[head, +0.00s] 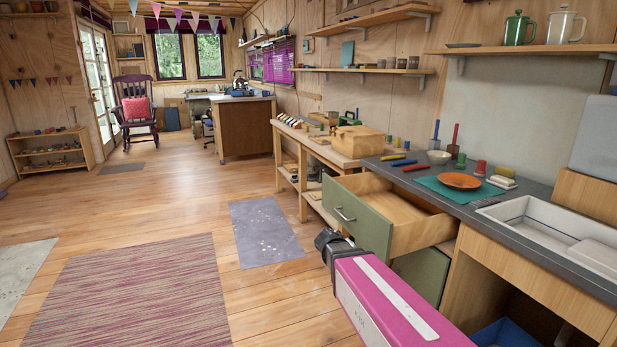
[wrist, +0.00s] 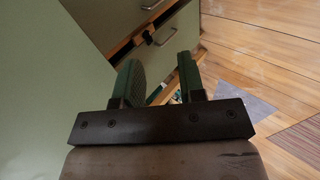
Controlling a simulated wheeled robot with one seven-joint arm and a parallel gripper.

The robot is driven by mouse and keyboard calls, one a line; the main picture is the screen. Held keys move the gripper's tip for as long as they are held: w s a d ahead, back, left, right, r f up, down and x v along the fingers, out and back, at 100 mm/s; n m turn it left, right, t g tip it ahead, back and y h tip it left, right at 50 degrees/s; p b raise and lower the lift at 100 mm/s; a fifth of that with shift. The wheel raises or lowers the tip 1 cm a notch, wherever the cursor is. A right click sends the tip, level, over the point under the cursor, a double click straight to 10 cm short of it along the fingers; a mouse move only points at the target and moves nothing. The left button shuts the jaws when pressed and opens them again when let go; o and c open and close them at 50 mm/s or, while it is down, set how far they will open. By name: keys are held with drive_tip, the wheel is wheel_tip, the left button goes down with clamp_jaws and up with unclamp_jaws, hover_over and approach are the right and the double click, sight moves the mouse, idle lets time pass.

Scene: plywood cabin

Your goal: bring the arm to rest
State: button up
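My magenta arm reaches in from the bottom right of the head view, and its dark far end is beside the green drawer front (head: 363,222). My gripper's fingers are not clearly visible there. In the wrist view my gripper (wrist: 159,72) has its two green-grey fingers apart, with nothing seen held between them. Green drawer fronts with metal handles (wrist: 160,6) show beyond the fingertips. The upper drawer is pulled out, and the part of its inside that I see is bare wood.
A wooden workbench (head: 302,150) stands farther back. Open floor lies left, with a grey mat (head: 263,232) and a striped rug (head: 138,290).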

drive_tip(key=s+d+f+m+g+y, duration=0.1)
drive_tip(key=s+f+m+g+y, duration=0.1)
drive_tip(key=s, duration=0.4)
drive_tip(key=s+d+f+m+g+y, duration=0.1)
drive_tip(key=s+f+m+g+y, duration=0.1)
drive_tip(key=s+f+y, duration=0.3)
drive_tip(key=shift+s+y, duration=0.3)
drive_tip(key=shift+s, duration=0.3)
drive_tip(key=shift+d, duration=0.15)
